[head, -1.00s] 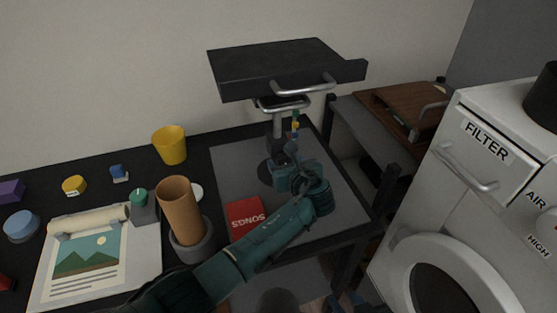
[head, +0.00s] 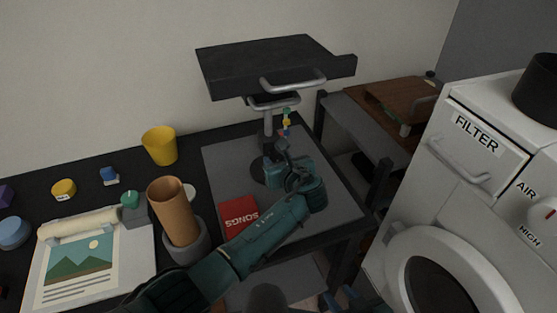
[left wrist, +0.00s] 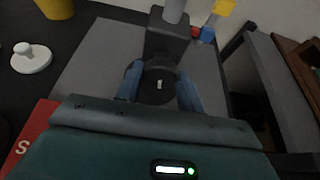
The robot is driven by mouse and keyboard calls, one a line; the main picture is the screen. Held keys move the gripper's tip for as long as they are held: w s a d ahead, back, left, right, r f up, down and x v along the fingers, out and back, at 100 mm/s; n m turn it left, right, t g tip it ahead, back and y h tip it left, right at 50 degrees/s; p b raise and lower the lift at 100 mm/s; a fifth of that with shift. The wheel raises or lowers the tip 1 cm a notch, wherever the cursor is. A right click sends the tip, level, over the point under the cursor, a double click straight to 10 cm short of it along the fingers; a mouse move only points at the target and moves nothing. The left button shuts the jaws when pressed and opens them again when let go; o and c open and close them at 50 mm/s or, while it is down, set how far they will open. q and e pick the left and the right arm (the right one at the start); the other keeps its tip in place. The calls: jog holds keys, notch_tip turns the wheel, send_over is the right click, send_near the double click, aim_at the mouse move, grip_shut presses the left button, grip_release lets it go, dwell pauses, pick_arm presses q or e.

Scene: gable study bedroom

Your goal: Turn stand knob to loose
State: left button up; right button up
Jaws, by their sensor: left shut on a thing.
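The stand has a grey column (head: 268,128) on a dark mat and a wide black top (head: 275,66) with metal handles. Its black round knob (left wrist: 158,84) shows a small white mark in the left wrist view, pointing nearly straight along the picture's vertical. My left gripper (head: 281,152) is at the column, and in the left wrist view its two blue fingers (left wrist: 158,90) are shut on the knob from both sides. The knob is mostly hidden by my gripper in the head view. My right gripper (head: 342,301) shows only as dark blue parts at the bottom edge.
A red SONGS book (head: 239,216) lies below my left forearm. A brown cup (head: 174,212) and yellow cup (head: 160,146) stand to the left. Small coloured pieces (head: 285,123) sit beside the column. A white FILTER machine (head: 461,170) stands right.

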jog(key=shift+r, duration=0.15)
pick_arm(q)
jog(key=shift+r+n+h+p, duration=0.1)
jog(key=shift+n+h+p, duration=0.2)
jog(key=shift+n+p, duration=0.2)
jog(key=shift+a+n+t+h, duration=0.1)
jog(key=shift+n+t+h, duration=0.2)
jog(key=shift+n+h, duration=0.15)
jog(key=shift+n+t+h, duration=0.4)
jog(key=shift+n+h, duration=0.25)
jog(key=shift+n, duration=0.8)
jog(key=shift+b, duration=0.3)
pick_arm(e)
jog(key=shift+s, duration=0.15)
pick_arm(q)
jog(key=o, duration=1)
pick_arm(e)
jog(key=shift+w+d, duration=0.1)
jog(key=shift+w, duration=0.15)
